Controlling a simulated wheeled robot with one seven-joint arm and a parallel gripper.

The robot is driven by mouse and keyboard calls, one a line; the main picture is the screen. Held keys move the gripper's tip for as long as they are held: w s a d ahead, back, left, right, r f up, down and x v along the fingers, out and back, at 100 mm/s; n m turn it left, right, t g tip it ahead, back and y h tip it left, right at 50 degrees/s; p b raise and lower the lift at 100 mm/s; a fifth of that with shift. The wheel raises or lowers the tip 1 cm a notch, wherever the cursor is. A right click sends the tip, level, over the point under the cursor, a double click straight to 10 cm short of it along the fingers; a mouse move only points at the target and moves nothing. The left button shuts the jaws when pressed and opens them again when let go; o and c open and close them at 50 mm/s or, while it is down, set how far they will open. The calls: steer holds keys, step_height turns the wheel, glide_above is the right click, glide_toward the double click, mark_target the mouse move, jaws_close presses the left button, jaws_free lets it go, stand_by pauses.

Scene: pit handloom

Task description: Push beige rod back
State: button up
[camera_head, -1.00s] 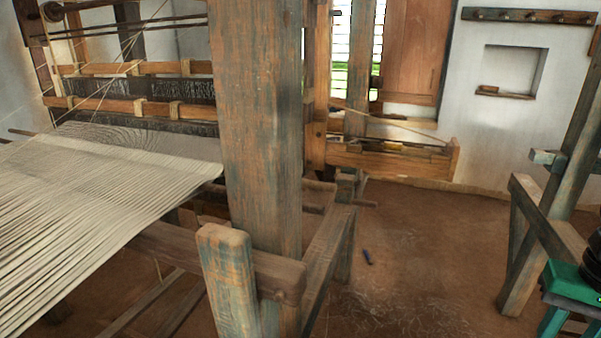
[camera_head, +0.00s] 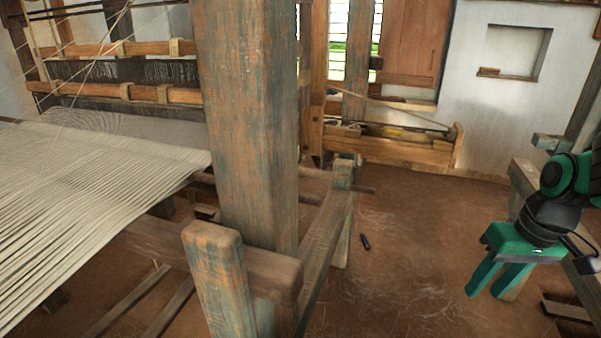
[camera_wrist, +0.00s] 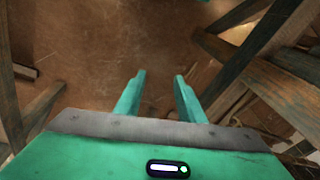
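My gripper (camera_head: 486,294) is at the right side of the head view, above the earthen floor and pointing down. Its two green fingers (camera_wrist: 160,76) stand apart with nothing between them in the wrist view. A thin pale rod (camera_head: 405,106) slants across the low wooden frame by the window. A short brown rod end (camera_head: 364,190) sticks out right of the loom's side post. I cannot tell which of these is the beige rod. My gripper is well apart from both, to their right and nearer.
The loom's thick post (camera_head: 245,120) and short front post (camera_head: 218,280) stand left of centre, with pale warp threads (camera_head: 95,180) beyond. A timber frame (camera_head: 530,180) stands at the right. The floor (camera_head: 410,240) between is mostly clear, with a small dark object (camera_head: 365,242) on it.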

steer(key=w+a+f+n+t+y, duration=0.1)
steer(key=w+a+n+y, duration=0.15)
steer(key=w+a, duration=0.25)
steer(key=w+a+f+n+y, duration=0.1)
steer(key=w+a+f+n, duration=0.1)
steer(key=w+a+n, duration=0.3)
steer(key=n+t+y, duration=0.4)
steer(key=n+y, duration=0.1)
steer(key=y, duration=0.7)
glide_toward(300, 171)
steer(key=shift+m, duration=0.25)
steer(key=x, duration=0.7)
steer(key=w+x, duration=0.1)
steer(key=x, duration=0.2)
steer(key=shift+w+f, duration=0.1)
steer(key=shift+f, duration=0.2)
